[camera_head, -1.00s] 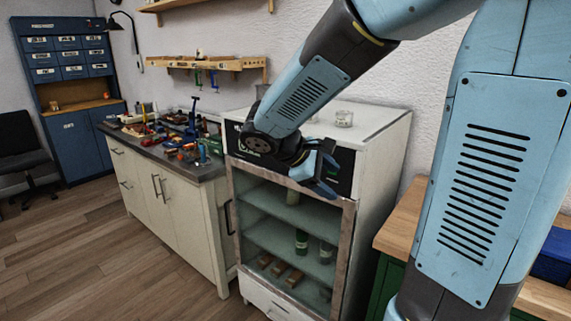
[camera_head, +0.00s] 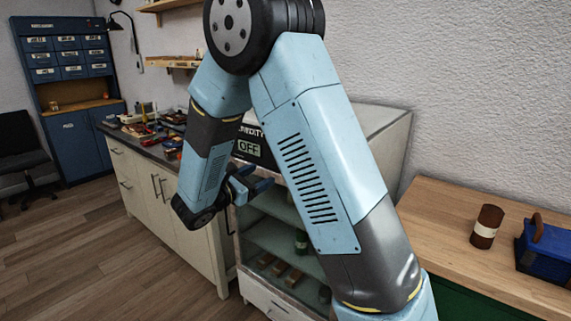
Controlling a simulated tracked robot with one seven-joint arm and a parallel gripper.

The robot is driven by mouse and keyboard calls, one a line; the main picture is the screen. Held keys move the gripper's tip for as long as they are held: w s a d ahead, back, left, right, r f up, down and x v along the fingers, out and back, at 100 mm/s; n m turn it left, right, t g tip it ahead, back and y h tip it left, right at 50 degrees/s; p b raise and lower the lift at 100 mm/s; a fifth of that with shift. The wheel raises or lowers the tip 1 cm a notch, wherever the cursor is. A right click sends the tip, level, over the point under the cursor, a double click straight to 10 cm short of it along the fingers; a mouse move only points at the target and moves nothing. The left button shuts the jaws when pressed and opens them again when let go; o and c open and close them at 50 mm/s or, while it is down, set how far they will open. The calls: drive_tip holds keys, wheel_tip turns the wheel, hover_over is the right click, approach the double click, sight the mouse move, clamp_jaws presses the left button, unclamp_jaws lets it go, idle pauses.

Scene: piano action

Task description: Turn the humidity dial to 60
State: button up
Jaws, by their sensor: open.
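The humidity cabinet (camera_head: 396,145) stands against the wall behind my arm. Its black control panel (camera_head: 244,137) shows part of the word humidity and a display (camera_head: 249,148) reading OFF. No dial is visible; my arm covers the right part of the panel. My gripper (camera_head: 262,184) is open and empty, in front of the cabinet's left side and just below the panel. Its fingers point to the right, and I cannot tell how far they are from the cabinet front.
A workbench (camera_head: 150,190) with tools on top adjoins the cabinet's left side. At right a wooden table (camera_head: 430,210) carries a brown jar (camera_head: 486,226) and a blue box (camera_head: 545,250). The wooden floor (camera_head: 90,260) at left is clear.

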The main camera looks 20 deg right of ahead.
drive_tip(key=x, duration=1.3)
drive_tip(key=shift+d, duration=0.15)
drive_tip(key=c, duration=1)
drive_tip(key=shift+c, duration=0.3)
